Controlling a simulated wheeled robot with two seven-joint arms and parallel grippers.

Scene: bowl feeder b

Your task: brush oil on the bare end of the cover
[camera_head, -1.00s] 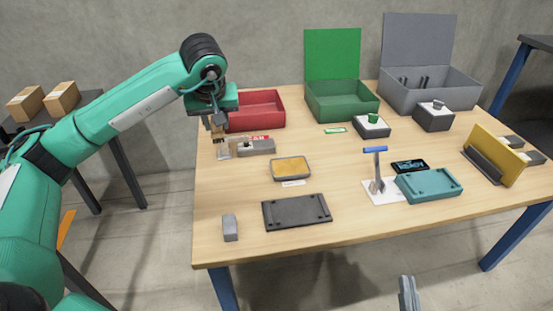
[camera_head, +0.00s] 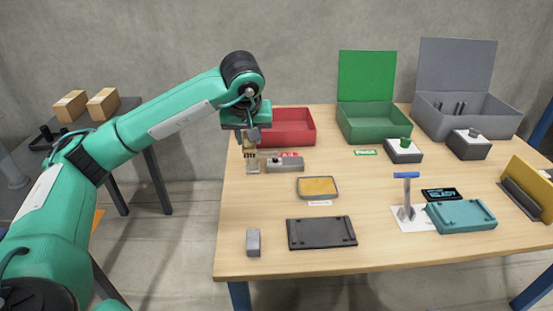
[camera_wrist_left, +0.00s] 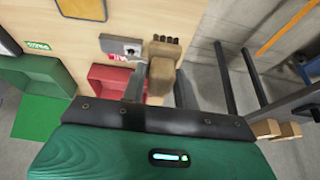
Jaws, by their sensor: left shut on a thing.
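My left gripper (camera_head: 250,150) is shut on a brush (camera_wrist_left: 163,68) with a pale wooden body, at the left end of the table. In the left wrist view the brush sits between the two fingers, its bristles pointing away from the gripper. In the head view it is small and partly hidden, just over a grey holder (camera_head: 253,168); I cannot tell whether they touch. A shallow grey tray with a yellow pad (camera_head: 318,187) lies to the right and nearer. A dark plate (camera_head: 321,232) and a teal plate (camera_head: 461,216) lie flat; I cannot tell which is the cover.
A grey box with a red label (camera_head: 285,163) stands beside the holder. A red bin (camera_head: 290,126), green box (camera_head: 374,122) and grey box (camera_head: 470,117) line the back. A blue-topped upright tool (camera_head: 406,195) and a small grey block (camera_head: 253,242) stand nearer.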

